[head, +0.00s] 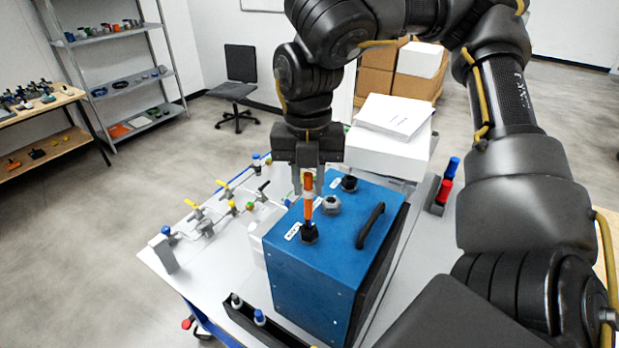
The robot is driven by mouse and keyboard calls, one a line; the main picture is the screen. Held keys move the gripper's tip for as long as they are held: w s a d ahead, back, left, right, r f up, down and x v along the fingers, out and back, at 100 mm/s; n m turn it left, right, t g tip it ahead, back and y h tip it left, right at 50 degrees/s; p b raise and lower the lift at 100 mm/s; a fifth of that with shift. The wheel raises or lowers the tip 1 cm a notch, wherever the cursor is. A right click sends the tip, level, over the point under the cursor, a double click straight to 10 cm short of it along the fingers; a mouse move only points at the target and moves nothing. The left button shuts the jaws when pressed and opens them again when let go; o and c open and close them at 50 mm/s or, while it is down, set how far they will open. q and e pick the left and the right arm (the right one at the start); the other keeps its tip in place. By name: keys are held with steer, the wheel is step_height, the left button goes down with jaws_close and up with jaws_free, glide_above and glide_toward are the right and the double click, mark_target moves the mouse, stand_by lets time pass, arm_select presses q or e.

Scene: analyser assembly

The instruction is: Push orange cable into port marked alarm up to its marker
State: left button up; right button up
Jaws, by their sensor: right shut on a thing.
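The orange cable (308,204) stands upright above the blue analyser box (310,290). Its lower end meets the black port (309,234) at the box's near left; I cannot tell how deep it sits. A small white label (292,231) lies beside this port, too small to read. A darker bluish part shows on the cable, but I cannot make out the marker clearly. My right gripper (308,180) is shut on the orange cable above the port. My left gripper is out of view.
A grey port (331,205) and another black port (349,183) stand on the same top, near a black handle (371,226). White boxes (385,150) stand behind. Pipes with valves (205,215) are at left; red and blue cylinders (445,190) at right.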

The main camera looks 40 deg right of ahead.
mark_target(308, 217)
steer(key=shift+f, duration=0.15)
steer(key=shift+f+b, duration=2.8)
steer(key=shift+f, duration=1.15)
steer(key=o, duration=1)
steer(key=shift+r, duration=0.15)
step_height(308, 217, up, 7)
steer(key=p, duration=0.7)
steer(key=shift+s, duration=0.1)
steer(key=shift+f, duration=0.3)
